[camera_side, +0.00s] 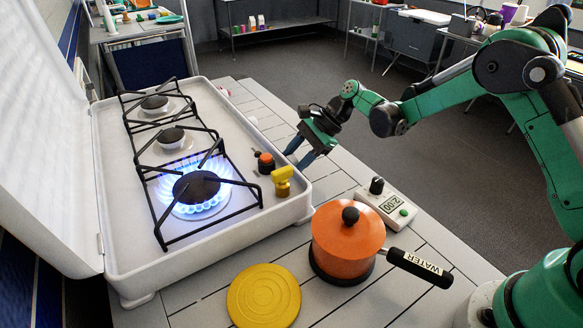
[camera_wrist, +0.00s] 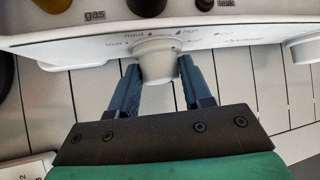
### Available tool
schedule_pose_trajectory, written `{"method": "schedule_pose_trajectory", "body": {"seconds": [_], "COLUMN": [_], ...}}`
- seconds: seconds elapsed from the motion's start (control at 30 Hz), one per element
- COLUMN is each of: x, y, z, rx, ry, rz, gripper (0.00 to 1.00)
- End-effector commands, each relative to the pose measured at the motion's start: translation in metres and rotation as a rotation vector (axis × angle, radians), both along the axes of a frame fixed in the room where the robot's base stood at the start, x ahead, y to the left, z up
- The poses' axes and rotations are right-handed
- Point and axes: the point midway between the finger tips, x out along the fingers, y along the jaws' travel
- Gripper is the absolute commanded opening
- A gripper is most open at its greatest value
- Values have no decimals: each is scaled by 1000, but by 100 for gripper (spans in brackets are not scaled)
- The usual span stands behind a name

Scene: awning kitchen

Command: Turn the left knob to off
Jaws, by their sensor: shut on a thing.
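The white stove (camera_side: 235,125) has its near burner (camera_side: 195,190) lit with a blue flame. My gripper (camera_side: 299,158) is at the stove's front edge. In the wrist view my gripper (camera_wrist: 161,82) has its two blue fingers on either side of a round white knob (camera_wrist: 157,62), shut on it. This is the left of the two knobs in that view; another white knob (camera_wrist: 304,50) shows at the right edge. Small print around the held knob reads "med" and "high". The knob's pointer is not clear.
An orange pot (camera_side: 345,240) with a handle marked "WATER", a yellow disc (camera_side: 264,296) and a white timer (camera_side: 388,206) stand near the stove. A yellow valve (camera_side: 283,180) and a dark-and-orange fitting (camera_side: 265,163) sit on the stove top. A "gas" label (camera_wrist: 95,15) shows above the panel.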

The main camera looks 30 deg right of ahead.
Motion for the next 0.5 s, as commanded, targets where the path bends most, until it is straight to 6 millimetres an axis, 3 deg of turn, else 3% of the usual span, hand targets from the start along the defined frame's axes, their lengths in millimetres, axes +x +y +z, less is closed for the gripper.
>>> {"method": "schedule_pose_trajectory", "body": {"seconds": [0.5], "x": [6], "y": [0], "z": [0], "rx": [-1], "ry": [396], "rz": [2], "gripper": [6]}}
